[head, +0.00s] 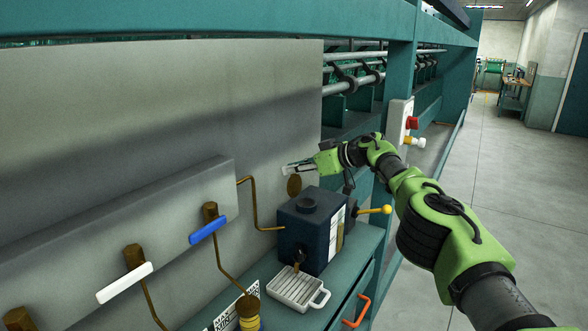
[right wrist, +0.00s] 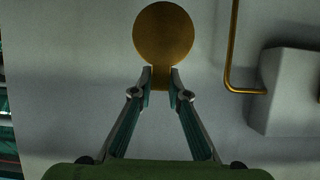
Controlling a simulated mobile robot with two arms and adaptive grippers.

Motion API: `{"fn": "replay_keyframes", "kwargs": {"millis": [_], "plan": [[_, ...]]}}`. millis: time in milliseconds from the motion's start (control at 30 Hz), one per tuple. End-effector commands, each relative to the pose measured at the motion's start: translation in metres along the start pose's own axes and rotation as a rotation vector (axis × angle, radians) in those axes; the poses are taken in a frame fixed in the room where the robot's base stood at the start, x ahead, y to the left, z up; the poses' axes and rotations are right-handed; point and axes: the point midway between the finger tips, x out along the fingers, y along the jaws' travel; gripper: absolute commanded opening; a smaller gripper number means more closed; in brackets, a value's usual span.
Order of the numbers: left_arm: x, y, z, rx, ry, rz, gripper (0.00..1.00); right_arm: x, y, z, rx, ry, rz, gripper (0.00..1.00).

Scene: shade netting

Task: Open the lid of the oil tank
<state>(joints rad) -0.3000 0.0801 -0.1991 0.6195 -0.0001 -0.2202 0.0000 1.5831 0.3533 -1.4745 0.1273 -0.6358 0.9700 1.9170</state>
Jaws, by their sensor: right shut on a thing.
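The oil tank (head: 298,232) is a dark blue box standing on the green ledge, with a short round neck (head: 307,205) on top. A brass-coloured round lid (head: 294,186) is off the neck, in the air above the tank near the grey wall. My right gripper (head: 287,168) is shut on the small tab of this lid. In the right wrist view the lid (right wrist: 163,33) shows as a full disc beyond the fingertips of the right gripper (right wrist: 160,78), its tab between them. My left gripper is not in view.
A brass pipe (head: 252,205) runs from the grey panel to the tank. Blue (head: 209,231) and white (head: 125,283) handles are at left. The floor at right is clear.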

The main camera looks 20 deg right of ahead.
Motion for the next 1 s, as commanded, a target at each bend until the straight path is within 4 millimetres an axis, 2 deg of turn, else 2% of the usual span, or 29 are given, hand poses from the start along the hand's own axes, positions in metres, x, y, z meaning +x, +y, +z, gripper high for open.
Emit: {"fn": "replay_keyframes", "kwargs": {"millis": [33,67,100,167,600,1000], "plan": [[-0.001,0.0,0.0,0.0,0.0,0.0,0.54,-0.002,0.001,-0.009,0.001,0.016,0.006,0.0],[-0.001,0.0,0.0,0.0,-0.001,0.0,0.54,-0.002,0.001,-0.009,0.001,0.016,0.006,0.0],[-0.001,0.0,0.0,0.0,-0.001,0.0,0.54,-0.002,0.001,-0.009,0.001,0.016,0.006,0.2],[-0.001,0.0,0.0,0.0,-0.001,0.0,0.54,-0.002,0.001,-0.008,0.0,0.014,0.005,0.33],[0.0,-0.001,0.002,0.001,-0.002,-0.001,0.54,-0.002,0.001,-0.003,0.0,0.005,0.001,0.33],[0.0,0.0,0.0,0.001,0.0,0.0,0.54,-0.019,0.004,-0.003,-0.001,0.002,0.002,0.33]]}}
